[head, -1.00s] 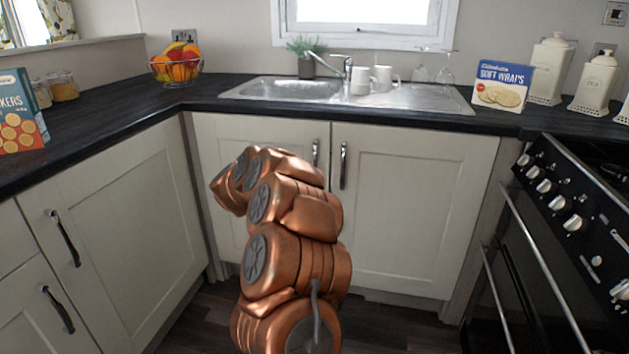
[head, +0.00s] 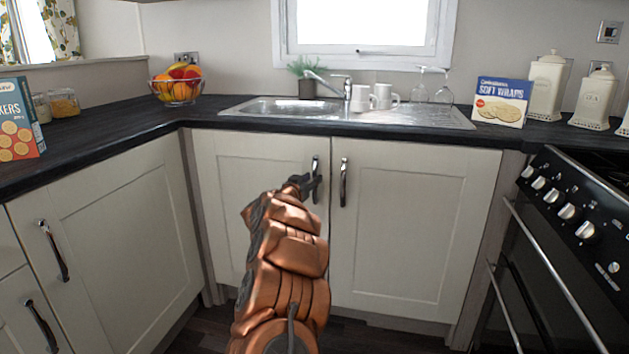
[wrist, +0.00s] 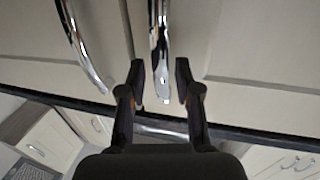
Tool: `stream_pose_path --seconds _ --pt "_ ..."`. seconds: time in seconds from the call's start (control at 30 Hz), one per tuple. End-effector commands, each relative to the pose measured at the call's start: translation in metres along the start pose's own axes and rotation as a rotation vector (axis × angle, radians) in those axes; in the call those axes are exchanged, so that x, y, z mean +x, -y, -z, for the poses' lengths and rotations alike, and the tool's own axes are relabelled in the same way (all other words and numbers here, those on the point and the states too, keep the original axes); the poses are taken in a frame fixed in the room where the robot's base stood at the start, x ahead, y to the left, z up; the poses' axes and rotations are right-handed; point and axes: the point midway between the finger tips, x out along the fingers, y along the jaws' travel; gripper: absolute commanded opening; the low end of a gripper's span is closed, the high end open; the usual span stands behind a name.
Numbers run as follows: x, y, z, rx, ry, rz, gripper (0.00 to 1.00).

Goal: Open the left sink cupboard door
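The left sink cupboard door (head: 232,215) is cream and closed under the sink. Its upright chrome handle (head: 315,180) is near the door's right edge; the gripper partly overlaps it in the head view. My gripper (head: 305,184) is at this handle, at the end of my copper arm. In the wrist view my gripper (wrist: 160,78) is open, with one black finger on each side of the chrome handle's end. Gaps show between the fingers and the handle. Depth around the handle is hard to tell.
The right sink cupboard door (head: 412,225) is closed, its handle (head: 343,182) close beside the left one. The dark worktop (head: 345,126) overhangs both doors. An oven (head: 555,250) stands at the right and more cupboards (head: 115,235) at the left.

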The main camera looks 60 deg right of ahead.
Motion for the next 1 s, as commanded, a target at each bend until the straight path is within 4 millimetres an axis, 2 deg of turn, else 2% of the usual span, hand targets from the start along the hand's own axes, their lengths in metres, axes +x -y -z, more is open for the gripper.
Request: stream_pose_path --seconds 0.3,0.73,1.0 --pt "0.020 0.000 -0.001 -0.001 0.001 -0.001 0.33" --pt "0.024 0.001 -0.001 -0.001 0.002 0.002 0.33" --pt "0.024 0.001 -0.001 0.000 0.001 0.002 0.06"
